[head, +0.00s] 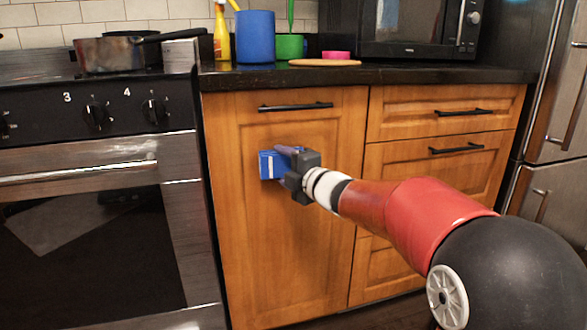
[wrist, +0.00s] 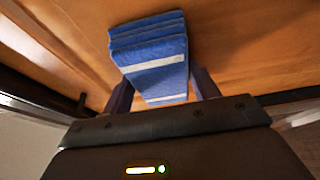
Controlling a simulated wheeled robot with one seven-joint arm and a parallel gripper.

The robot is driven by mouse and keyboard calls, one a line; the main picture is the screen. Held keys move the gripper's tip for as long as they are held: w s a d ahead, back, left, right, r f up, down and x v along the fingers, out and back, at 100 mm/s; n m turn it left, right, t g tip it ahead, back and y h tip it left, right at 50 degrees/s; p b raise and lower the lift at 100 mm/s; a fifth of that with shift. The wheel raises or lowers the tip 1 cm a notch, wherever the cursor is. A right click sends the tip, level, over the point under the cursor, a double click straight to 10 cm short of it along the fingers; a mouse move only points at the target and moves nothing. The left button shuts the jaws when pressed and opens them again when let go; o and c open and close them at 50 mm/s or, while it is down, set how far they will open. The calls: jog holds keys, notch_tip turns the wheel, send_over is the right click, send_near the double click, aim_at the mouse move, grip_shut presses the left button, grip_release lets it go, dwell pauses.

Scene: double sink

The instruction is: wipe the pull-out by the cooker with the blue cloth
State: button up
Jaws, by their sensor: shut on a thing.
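The pull-out (head: 275,240) is the tall wooden front just right of the cooker (head: 90,190), with a black bar handle (head: 296,106) near its top. It looks closed. The blue cloth (head: 270,165), folded with a white stripe, is at the upper middle of this front. My gripper (head: 287,158) is shut on the cloth. In the wrist view the folded cloth (wrist: 150,55) sticks out from between the two fingers (wrist: 162,92) towards the wood (wrist: 250,40). It looks to be at or against the wood; I cannot tell if it is pressed on it.
Wooden drawers (head: 440,150) with black handles stand right of the pull-out. The dark worktop (head: 370,75) above holds a blue container (head: 255,37), a yellow bottle (head: 221,35), a green pot (head: 289,46) and a microwave (head: 418,28). A steel fridge (head: 550,110) stands at the right.

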jog(key=a, duration=0.3)
jog(key=shift+s+f, duration=0.1)
jog(key=shift+s, duration=0.25)
jog(key=shift+s+d, duration=0.1)
jog(key=shift+s+d, duration=0.35)
jog(key=shift+s, duration=0.55)
jog(key=shift+s+d, duration=0.4)
jog(key=shift+s, duration=0.5)
jog(key=shift+s+d, duration=0.35)
jog(key=shift+s, duration=0.55)
jog(key=shift+s+d, duration=0.25)
jog(key=shift+s, duration=0.5)
jog(key=shift+s+d, duration=0.2)
jog(key=shift+s, duration=0.5)
